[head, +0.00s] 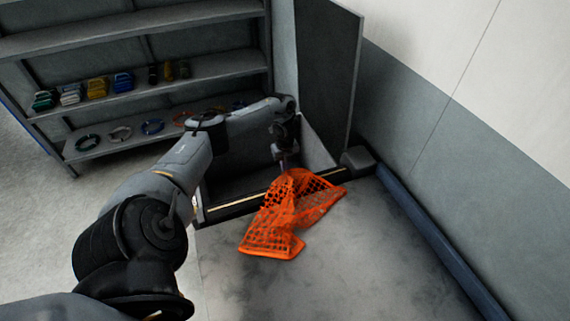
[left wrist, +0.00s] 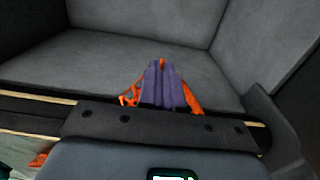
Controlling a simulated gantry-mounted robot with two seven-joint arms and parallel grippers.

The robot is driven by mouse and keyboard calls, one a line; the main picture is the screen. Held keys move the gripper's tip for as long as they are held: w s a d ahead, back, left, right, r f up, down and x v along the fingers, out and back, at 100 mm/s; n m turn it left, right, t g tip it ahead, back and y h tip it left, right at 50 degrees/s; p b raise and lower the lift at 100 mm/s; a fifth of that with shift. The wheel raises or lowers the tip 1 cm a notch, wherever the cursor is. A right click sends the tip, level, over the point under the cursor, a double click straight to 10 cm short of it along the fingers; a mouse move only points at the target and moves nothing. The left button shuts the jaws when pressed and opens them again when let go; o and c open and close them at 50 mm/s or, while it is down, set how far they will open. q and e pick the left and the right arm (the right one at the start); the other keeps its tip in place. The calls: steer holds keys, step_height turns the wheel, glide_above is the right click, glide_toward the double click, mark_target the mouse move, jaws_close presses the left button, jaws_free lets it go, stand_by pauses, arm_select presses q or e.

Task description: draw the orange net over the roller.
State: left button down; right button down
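The orange net (head: 275,225) is a mesh sheet. Its lower part lies crumpled on the grey floor, and its upper part rises across the dark roller (head: 235,208) at the front edge of a grey bin. My left gripper (head: 286,166) is above the bin side of the roller, at the net's top end. In the left wrist view, its purple fingers (left wrist: 163,70) are close together with orange net (left wrist: 192,98) showing at their tips and on both sides. The roller (left wrist: 35,112) passes behind the gripper's body there. My right gripper is not in view.
The open grey bin (head: 318,150) lies behind the roller, with a tall dark panel (head: 325,75) beside it. A grey block (head: 357,159) sits at the roller's right end. A blue beam (head: 430,240) runs along the wall. Shelves (head: 190,75) with small coloured items stand at the back left.

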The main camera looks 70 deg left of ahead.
arm_select(q)
jaws_free()
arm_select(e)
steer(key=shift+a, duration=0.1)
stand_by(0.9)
arm_select(q)
steer(key=shift+r, duration=0.1)
arm_select(e)
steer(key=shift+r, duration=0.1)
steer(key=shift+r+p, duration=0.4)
steer(key=shift+p, duration=0.1)
arm_select(q)
step_height(320, 180, up, 5)
steer(key=p, duration=0.4)
steer(key=shift+r, duration=0.2)
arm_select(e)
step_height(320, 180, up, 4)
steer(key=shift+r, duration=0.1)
